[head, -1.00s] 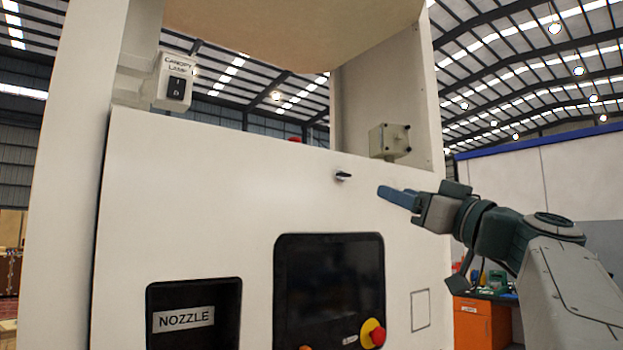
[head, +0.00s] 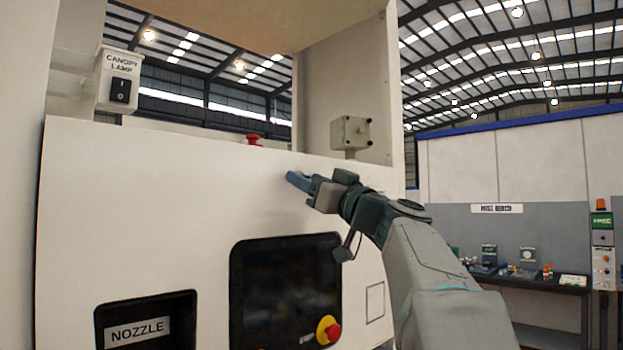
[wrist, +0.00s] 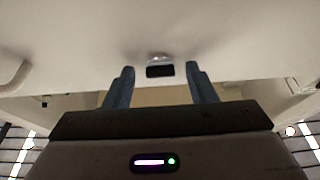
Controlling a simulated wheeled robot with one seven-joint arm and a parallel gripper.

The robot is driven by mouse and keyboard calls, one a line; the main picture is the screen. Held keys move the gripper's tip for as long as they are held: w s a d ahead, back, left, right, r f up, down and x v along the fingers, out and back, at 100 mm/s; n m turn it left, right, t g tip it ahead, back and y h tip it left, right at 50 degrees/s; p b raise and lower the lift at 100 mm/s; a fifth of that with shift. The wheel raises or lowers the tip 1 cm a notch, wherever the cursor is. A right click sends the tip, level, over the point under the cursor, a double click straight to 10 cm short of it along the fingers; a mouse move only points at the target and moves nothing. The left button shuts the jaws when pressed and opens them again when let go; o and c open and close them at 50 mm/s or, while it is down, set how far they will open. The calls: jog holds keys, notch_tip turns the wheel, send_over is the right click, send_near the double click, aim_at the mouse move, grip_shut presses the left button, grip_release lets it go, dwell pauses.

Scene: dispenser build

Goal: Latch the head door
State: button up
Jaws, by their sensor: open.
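The head door (head: 180,210) is the wide cream front panel of the dispenser and looks closed in the head view. Its latch (wrist: 160,70) is a small black knob on a round silver base, seen in the wrist view between my two blue fingers. My gripper (head: 293,179) is open at the upper part of the door, with one finger on each side of the latch. I cannot tell whether the fingers touch it. In the head view the latch is hidden behind my gripper.
Below the gripper are a dark screen (head: 285,285), a red and yellow stop button (head: 329,329) and the nozzle recess (head: 145,325). A grey box (head: 350,132) stands above the door, and a canopy lamp switch (head: 118,80) is at upper left. A workbench (head: 530,283) stands at right.

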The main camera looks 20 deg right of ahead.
jog(key=c, duration=1)
